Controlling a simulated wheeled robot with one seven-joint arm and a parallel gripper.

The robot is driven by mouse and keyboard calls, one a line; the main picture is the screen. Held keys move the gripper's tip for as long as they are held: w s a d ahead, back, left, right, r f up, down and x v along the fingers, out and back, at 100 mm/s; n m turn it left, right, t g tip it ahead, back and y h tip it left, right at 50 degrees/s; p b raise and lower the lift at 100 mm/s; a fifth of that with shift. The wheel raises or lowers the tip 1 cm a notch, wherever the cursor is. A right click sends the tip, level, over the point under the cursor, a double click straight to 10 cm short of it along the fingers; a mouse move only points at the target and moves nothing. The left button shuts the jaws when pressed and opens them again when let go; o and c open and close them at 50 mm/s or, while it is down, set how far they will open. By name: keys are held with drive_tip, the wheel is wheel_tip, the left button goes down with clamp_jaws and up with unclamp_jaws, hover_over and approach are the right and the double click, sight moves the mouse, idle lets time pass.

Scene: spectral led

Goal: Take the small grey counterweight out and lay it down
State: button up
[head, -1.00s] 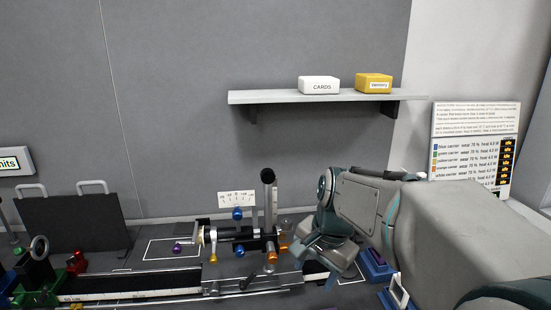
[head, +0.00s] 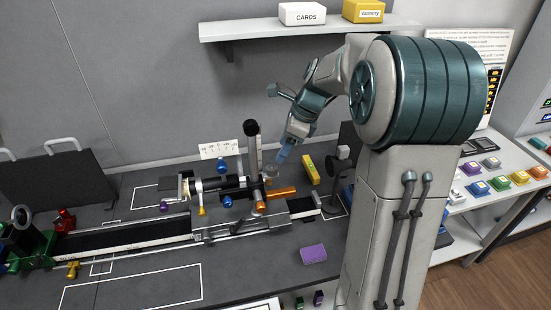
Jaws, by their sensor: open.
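The optical instrument (head: 222,187) stands on the rail carriage, with a black-topped post (head: 252,150) and blue, yellow, orange and purple knobs. A small pale grey round piece (head: 270,171) sits at the right of the post, above the orange cylinder (head: 281,192). It may be the counterweight, but it is too small to be sure. My gripper (head: 283,154) points down and left with its blue tip just above and right of this piece. It is open, and I see nothing held in it. Whether it touches anything cannot be told.
A yellow bar (head: 311,169) and a dark stand (head: 344,152) are right of my gripper. A purple block (head: 314,254) lies on the bench in front. A shelf (head: 270,30) with two boxes hangs above. The outlined area (head: 135,290) at front left is clear.

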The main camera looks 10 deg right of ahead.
sight(272, 167)
drive_tip(key=x, duration=0.8)
drive_tip(key=shift+p, duration=0.35)
drive_tip(key=shift+r, duration=0.1)
drive_tip(key=c, duration=1.2)
drive_tip(key=shift+r+p, duration=1.4)
drive_tip(key=shift+r, duration=0.15)
drive_tip(key=shift+r+p, duration=0.95)
drive_tip(key=shift+r, duration=0.2)
